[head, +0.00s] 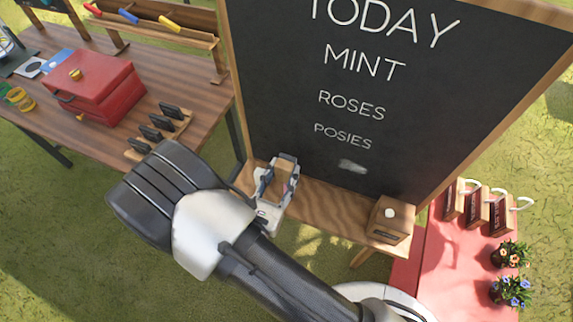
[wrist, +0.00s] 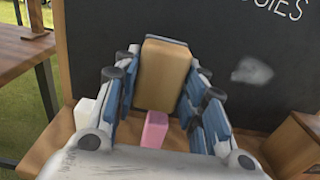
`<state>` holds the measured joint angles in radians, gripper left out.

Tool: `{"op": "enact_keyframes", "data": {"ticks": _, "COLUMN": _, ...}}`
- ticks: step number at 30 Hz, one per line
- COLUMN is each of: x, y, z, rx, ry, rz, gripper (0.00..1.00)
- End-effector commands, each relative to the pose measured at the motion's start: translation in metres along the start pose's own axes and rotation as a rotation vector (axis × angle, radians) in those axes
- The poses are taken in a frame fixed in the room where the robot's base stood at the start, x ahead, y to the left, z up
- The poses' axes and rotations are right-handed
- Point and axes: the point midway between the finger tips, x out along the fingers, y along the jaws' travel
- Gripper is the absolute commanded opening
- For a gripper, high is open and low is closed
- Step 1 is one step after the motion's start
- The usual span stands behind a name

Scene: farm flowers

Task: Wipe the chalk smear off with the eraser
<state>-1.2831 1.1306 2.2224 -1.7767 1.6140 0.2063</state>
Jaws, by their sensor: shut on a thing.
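The chalk smear (head: 352,166) is a pale patch low on the blackboard (head: 300,90), under the word POSIES. It also shows in the wrist view (wrist: 252,71), right of my gripper. My gripper (head: 279,176) is at the board's lower left, over the wooden ledge. In the wrist view my gripper (wrist: 165,88) is shut on the eraser (wrist: 165,75), a tan wooden block standing upright between the blue-padded fingers. The eraser is left of the smear and apart from it. Its underside is hidden from me.
A wooden box (head: 390,220) with a white round spot stands at the ledge's (head: 325,205) right end. Pink chalk (wrist: 155,131) and a white piece (wrist: 86,113) lie on the ledge. A table (head: 190,95) with a red toolbox (head: 100,90) is left; flowerpots (head: 511,255) are right.

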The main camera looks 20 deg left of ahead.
Motion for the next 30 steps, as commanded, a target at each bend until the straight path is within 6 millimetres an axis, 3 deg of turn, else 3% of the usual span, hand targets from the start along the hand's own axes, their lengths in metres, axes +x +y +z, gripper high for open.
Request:
{"op": "enact_keyframes", "data": {"ticks": 5, "x": -0.011, "y": 0.0, "z": 0.0, "rx": 0.0, "ry": 0.0, "rz": 0.0, "gripper": 0.08}}
{"op": "enact_keyframes", "data": {"ticks": 17, "x": -0.015, "y": 0.0, "z": 0.0, "rx": 0.0, "ry": 0.0, "rz": 0.001, "gripper": 0.08}}
{"op": "enact_keyframes", "data": {"ticks": 30, "x": -0.043, "y": -0.001, "z": 0.0, "rx": 0.0, "ry": 0.0, "rz": 0.0, "gripper": 0.08}}
